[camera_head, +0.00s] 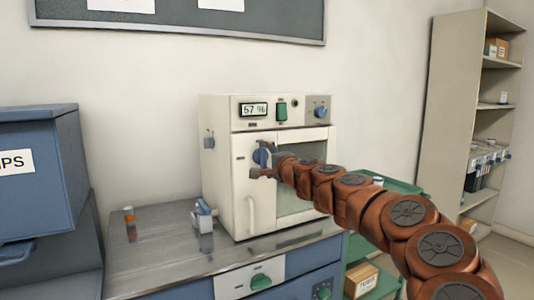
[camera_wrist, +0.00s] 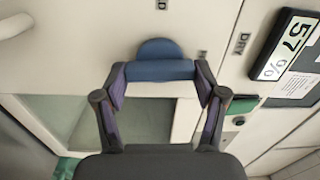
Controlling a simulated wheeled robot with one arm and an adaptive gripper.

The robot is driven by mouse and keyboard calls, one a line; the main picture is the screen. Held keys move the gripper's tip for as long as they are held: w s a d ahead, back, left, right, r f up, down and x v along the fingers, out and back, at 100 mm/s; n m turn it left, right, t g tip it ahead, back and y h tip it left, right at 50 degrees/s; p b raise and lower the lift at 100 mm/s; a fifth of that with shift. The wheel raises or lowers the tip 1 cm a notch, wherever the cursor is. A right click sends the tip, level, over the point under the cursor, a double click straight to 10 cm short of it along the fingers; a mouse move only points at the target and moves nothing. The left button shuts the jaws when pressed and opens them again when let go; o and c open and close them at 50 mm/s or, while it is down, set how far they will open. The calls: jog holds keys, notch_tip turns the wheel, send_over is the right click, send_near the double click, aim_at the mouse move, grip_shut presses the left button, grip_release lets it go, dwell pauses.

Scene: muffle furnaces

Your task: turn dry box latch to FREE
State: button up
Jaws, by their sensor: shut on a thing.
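The dry box (camera_head: 222,170) is a cream cabinet on a metal-topped bench in the head view, with its windowed door closed. Its blue latch (camera_head: 260,156) is on the upper part of the door, partly hidden by my gripper (camera_head: 266,161). In the wrist view the blue latch (camera_wrist: 160,70) lies between the two fingertips of my gripper (camera_wrist: 161,77), which is shut on it. A label ending in "LD" shows above the latch, and a small unreadable label is to its right. I cannot tell which label the latch points to.
The display (camera_head: 254,109) reads 57 %, with a green switch (camera_head: 282,111) and a blue knob (camera_head: 320,112) beside it. A door handle (camera_head: 251,216) is below the latch. A small blue-and-white object (camera_head: 203,216) and an orange-capped bottle (camera_head: 129,215) stand on the bench (camera_head: 155,255).

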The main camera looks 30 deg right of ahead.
jog(key=shift+m, duration=0.5)
jog(key=o, duration=1.1)
jog(key=shift+o, duration=0.2)
jog(key=s+a, duration=0.1)
jog(key=s, duration=1.1)
dwell(0.4)
